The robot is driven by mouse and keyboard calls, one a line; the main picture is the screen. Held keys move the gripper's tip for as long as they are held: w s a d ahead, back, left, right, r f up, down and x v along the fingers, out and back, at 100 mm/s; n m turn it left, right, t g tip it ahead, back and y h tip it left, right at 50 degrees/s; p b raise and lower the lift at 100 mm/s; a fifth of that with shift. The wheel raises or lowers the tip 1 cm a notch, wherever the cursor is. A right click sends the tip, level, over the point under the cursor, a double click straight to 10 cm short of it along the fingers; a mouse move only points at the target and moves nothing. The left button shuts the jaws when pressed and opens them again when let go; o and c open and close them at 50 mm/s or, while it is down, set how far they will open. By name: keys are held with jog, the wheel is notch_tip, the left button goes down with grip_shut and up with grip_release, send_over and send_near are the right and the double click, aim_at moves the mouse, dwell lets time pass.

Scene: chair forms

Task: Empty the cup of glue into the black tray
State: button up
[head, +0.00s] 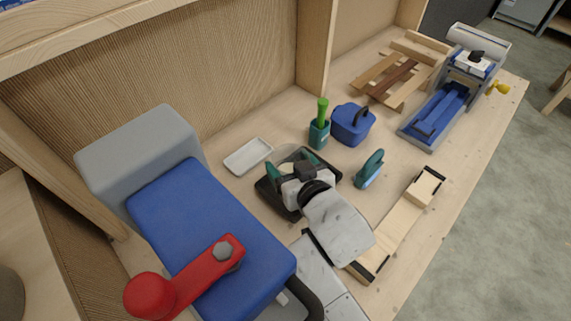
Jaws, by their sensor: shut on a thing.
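The black tray (264,189) lies on the bench in the middle of the head view, with my gripper above it and hiding much of it. My gripper (298,162) has teal fingers and is shut on the cup (293,154), which shows only as a greyish shape between and behind the fingers. The cup is over the tray area. Its tilt, its contents and whether it touches the tray cannot be told. I see no glue in the visible parts of the tray.
A white dish (248,156) lies left of the tray. Behind it stand a teal holder with a green handle (319,125) and a blue lidded box (351,123). A teal tool (370,168) and a wooden board (400,225) lie right.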

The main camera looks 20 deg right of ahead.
jog(key=shift+s+a+r+m+g+y+p, duration=0.15)
jog(key=shift+r+m+g+y+p, duration=0.3)
jog(key=shift+p, duration=0.45)
jog(key=shift+w+a+r+m+g+y+p, duration=0.15)
jog(key=shift+m+y+p, duration=0.1)
jog(key=shift+m+p, duration=0.5)
jog(key=shift+s+r+m+g+y+p, duration=0.1)
jog(key=shift+m+g+y+p, duration=0.35)
jog(key=shift+p, duration=0.35)
jog(key=shift+m+g+y, duration=0.35)
jog(key=shift+y, duration=0.1)
jog(key=shift+d+f+m+g+y+b, duration=0.2)
jog(key=shift+f+m+g+y+b, duration=0.45)
jog(key=shift+f+m+y, duration=0.4)
jog(key=shift+a+r, duration=0.1)
jog(key=shift+r, duration=0.2)
jog(key=shift+d+f+m+g+y+p, duration=0.35)
jog(key=shift+f+m+y+p, duration=0.2)
jog(key=shift+m+y+p, duration=0.6)
jog(key=shift+w+f+p, duration=0.15)
jog(key=shift+w+p, duration=0.05)
jog(key=shift+p, duration=0.15)
jog(key=shift+d+f, duration=0.1)
jog(key=shift+f, duration=0.1)
